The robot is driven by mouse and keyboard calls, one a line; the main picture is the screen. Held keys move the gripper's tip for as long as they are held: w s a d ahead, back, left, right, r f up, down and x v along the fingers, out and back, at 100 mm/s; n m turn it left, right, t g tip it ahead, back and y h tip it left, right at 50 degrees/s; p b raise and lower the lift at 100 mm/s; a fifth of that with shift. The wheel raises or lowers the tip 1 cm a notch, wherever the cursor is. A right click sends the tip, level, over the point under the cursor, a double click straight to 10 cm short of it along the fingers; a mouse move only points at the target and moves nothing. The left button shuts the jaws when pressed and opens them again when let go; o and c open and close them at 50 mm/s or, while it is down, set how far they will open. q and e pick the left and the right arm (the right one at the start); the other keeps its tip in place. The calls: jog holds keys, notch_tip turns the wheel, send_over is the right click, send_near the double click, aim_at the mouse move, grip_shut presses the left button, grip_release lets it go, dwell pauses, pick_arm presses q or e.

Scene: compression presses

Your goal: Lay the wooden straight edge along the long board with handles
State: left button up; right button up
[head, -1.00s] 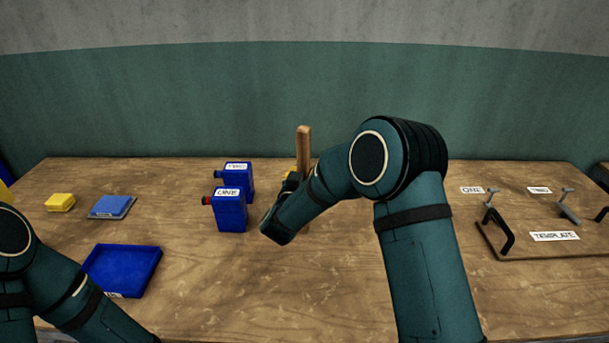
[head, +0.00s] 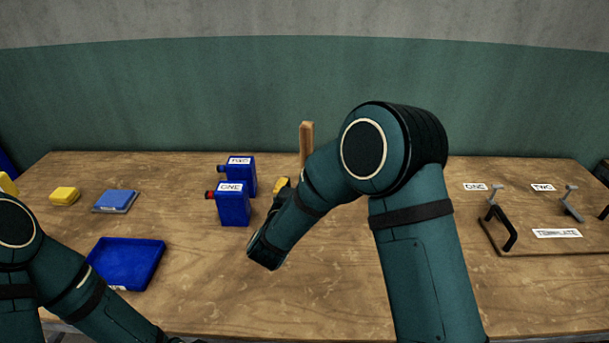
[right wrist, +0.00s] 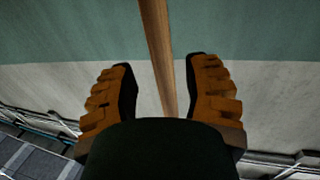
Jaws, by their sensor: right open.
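The wooden straight edge (head: 306,140) stands upright near the back middle of the table; my right arm hides its lower part. My right gripper (head: 281,185) is beside it and mostly hidden behind my right wrist in the head view. In the right wrist view the gripper (right wrist: 160,85) is open, and the straight edge (right wrist: 155,40) shows between its two fingers; I cannot tell whether they touch it. The long board with handles (head: 535,246), marked TEMPLATE, lies flat at the right with dark handles on it. My left gripper is out of view.
Two blue containers marked ONE (head: 232,204) and TWO (head: 241,175) stand left of my right wrist. A blue tray (head: 126,262), a blue-grey block (head: 115,201) and a yellow block (head: 65,196) lie at the left. Labels (head: 475,187) lie behind the board.

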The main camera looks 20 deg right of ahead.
jog(key=v, duration=0.2)
jog(key=shift+s+a, duration=0.25)
jog(key=shift+s, duration=0.1)
jog(key=shift+o, duration=1.4)
jog(key=shift+s+a, duration=0.25)
jog(key=shift+s, duration=0.2)
jog(key=m+b, duration=0.5)
jog(key=m, duration=3.1)
send_near(305, 135)
jog(key=x, duration=0.6)
jog(key=shift+w+f, duration=0.25)
jog(key=shift+w, duration=0.05)
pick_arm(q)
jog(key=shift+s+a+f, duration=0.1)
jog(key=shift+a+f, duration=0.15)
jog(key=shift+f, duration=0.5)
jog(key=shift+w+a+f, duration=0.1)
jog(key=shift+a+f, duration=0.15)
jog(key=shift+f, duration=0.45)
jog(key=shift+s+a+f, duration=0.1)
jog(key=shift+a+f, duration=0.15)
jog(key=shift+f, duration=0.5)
pick_arm(e)
jog(key=shift+r+x, duration=0.15)
jog(key=shift+x, duration=1.15)
jog(key=shift+r+x, duration=0.1)
jog(key=shift+x, duration=1.2)
